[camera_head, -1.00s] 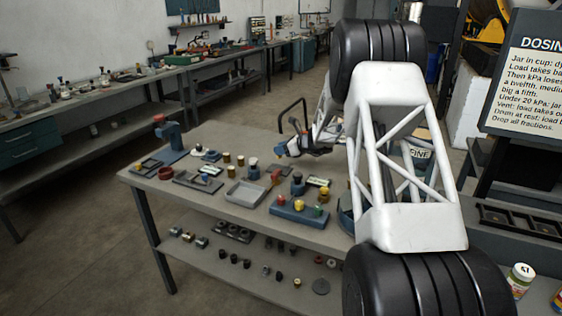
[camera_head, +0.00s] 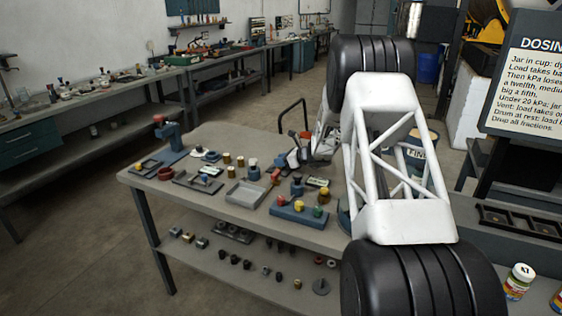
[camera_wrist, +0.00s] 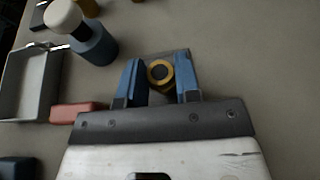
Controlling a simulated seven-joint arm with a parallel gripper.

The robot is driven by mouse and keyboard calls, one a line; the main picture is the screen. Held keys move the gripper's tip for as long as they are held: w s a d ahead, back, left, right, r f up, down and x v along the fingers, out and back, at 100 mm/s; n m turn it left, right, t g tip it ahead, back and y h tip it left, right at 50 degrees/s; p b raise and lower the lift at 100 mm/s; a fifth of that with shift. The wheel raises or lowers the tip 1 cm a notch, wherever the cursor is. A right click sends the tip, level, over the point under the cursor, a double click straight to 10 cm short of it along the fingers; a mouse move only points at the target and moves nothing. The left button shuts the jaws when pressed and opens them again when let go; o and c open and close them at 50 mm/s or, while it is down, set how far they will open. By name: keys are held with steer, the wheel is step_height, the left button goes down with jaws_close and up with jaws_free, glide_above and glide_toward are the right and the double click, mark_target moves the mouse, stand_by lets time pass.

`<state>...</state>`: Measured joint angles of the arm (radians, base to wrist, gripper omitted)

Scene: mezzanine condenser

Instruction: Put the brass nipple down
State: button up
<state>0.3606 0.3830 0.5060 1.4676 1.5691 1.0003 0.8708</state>
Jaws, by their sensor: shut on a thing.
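The brass nipple (camera_wrist: 158,70) is a short gold ring-ended piece with a dark bore, seen end-on in the wrist view. My gripper (camera_wrist: 157,82) has its two blue fingers on either side of it and is shut on it. A dark grey square patch shows just behind the nipple; I cannot tell whether the nipple touches it or the bench. In the head view my gripper (camera_head: 292,160) is over the bench's (camera_head: 220,222) back right part, where the nipple is too small to make out.
In the wrist view, a blue bottle with a white top (camera_wrist: 92,42), a red block (camera_wrist: 78,113) and a grey tray (camera_wrist: 14,98) lie left of my gripper. Bare bench lies to the right. A blue block with coloured knobs (camera_head: 298,214) stands at the bench's front.

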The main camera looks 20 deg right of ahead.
steer(key=shift+f, duration=0.15)
steer(key=o, duration=1)
steer(key=shift+r, duration=0.2)
steer(key=v, duration=1.2)
